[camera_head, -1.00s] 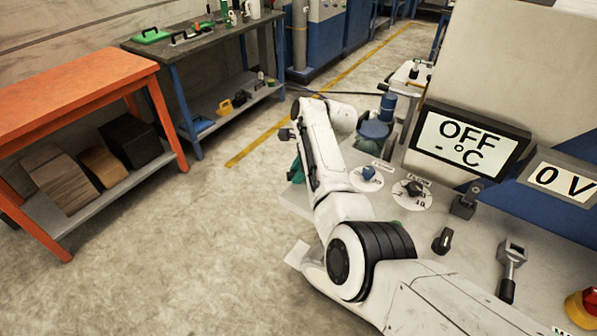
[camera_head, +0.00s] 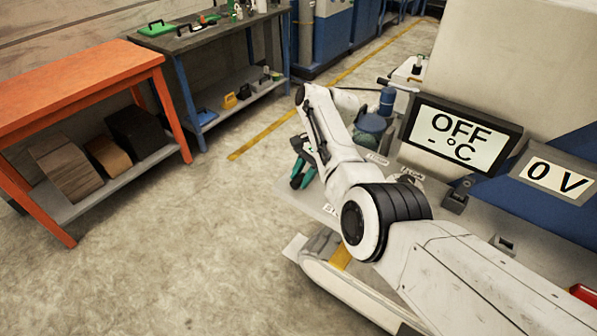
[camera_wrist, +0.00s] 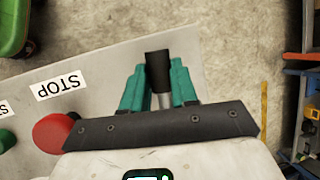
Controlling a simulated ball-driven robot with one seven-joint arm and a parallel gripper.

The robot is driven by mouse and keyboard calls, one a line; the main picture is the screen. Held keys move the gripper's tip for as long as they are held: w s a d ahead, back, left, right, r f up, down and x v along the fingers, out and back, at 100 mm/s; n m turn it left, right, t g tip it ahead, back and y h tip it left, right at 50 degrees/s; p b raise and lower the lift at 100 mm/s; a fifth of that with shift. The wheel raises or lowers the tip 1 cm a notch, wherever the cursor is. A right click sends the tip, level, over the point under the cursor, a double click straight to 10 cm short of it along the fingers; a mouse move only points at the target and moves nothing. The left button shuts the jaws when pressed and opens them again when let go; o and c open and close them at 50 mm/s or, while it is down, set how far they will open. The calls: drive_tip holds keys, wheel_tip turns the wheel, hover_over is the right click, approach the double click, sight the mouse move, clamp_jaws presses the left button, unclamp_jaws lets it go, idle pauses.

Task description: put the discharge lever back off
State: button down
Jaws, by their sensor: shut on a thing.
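The lever (camera_wrist: 157,68) has a black grip on a short silver rod. In the wrist view it stands between the teal fingers of my gripper (camera_wrist: 160,88), near the edge of the light grey panel. My gripper is shut on it. In the head view the teal fingers of my gripper (camera_head: 302,168) show at the left edge of the bench top, partly behind my arm. The lever is hidden there.
A red button (camera_wrist: 53,133) by a STOP label (camera_wrist: 58,87) is left of the fingers. A display (camera_head: 460,137) reads OFF and -°C; a meter (camera_head: 558,180) reads 0 V. An orange table (camera_head: 75,85) stands left. Open floor lies between.

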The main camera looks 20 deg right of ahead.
sight(319, 180)
drive_tip(key=shift+s+d+n, duration=0.2)
drive_tip(key=shift+s+n, duration=0.15)
drive_tip(key=shift+n, duration=0.15)
drive_tip(key=c, duration=0.9)
unclamp_jaws()
drive_tip(key=shift+o, duration=0.2)
drive_tip(key=shift+d+r, duration=0.1)
drive_tip(key=b+v, duration=0.1)
drive_tip(key=v, duration=0.9)
drive_tip(key=shift+w+r, duration=0.2)
drive_tip(key=shift+r, duration=0.05)
drive_tip(key=shift+d+f, duration=0.1)
